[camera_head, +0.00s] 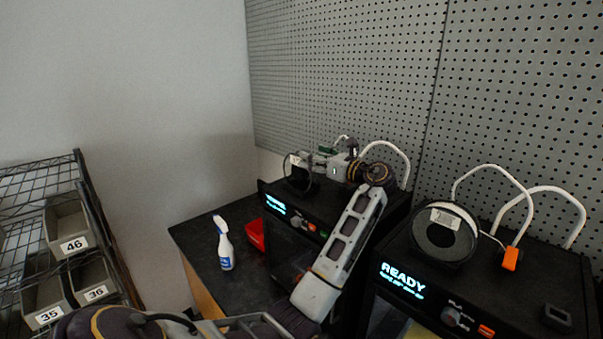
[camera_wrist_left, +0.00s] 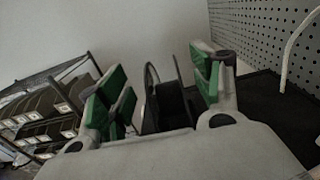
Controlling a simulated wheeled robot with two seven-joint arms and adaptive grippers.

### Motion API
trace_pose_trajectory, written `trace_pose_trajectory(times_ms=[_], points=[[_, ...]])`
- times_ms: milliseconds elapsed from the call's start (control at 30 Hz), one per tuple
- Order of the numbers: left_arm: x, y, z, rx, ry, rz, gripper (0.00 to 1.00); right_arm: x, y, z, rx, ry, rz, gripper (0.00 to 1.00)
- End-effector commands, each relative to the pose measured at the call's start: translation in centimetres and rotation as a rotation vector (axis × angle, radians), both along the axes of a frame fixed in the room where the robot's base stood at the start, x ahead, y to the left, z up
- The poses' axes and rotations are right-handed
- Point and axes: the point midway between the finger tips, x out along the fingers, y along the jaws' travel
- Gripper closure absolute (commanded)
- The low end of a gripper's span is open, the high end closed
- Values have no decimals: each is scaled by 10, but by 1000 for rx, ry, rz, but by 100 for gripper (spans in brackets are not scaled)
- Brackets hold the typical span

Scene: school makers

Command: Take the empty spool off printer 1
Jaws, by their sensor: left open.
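A black spool (camera_head: 297,175) stands upright on the top of the far printer (camera_head: 318,226), at its left side. It looks bare of filament, and the arm partly hides that printer. My left gripper (camera_head: 320,158) is at this spool, reaching over the printer. In the left wrist view my left gripper (camera_wrist_left: 160,82) is open, with green finger pads on either side of the spool (camera_wrist_left: 169,104). Gaps show between the pads and the spool's rims. My right gripper is not in view.
A nearer printer (camera_head: 420,302) with a lit READY screen carries a fuller spool (camera_head: 443,236) and white tubes. A spray bottle (camera_head: 224,246) and a red box (camera_head: 255,235) stand on the dark bench (camera_head: 200,238). A pegboard (camera_head: 345,75) rises behind; a wire rack with bins (camera_head: 68,226) is at left.

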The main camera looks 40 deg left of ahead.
Motion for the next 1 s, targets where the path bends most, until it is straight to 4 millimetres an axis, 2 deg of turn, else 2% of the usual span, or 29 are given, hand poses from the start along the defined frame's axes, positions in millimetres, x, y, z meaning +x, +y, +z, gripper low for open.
trace_pose_trajectory(times_ms=[267, 467, 1000], points=[[2, 28, -9, 1, 1, 2, 35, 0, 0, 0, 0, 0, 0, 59], [4, 45, -8, 0, 0, 2, 35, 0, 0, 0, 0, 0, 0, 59], [4, 48, -8, 0, 0, 0, 35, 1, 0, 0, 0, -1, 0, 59]])
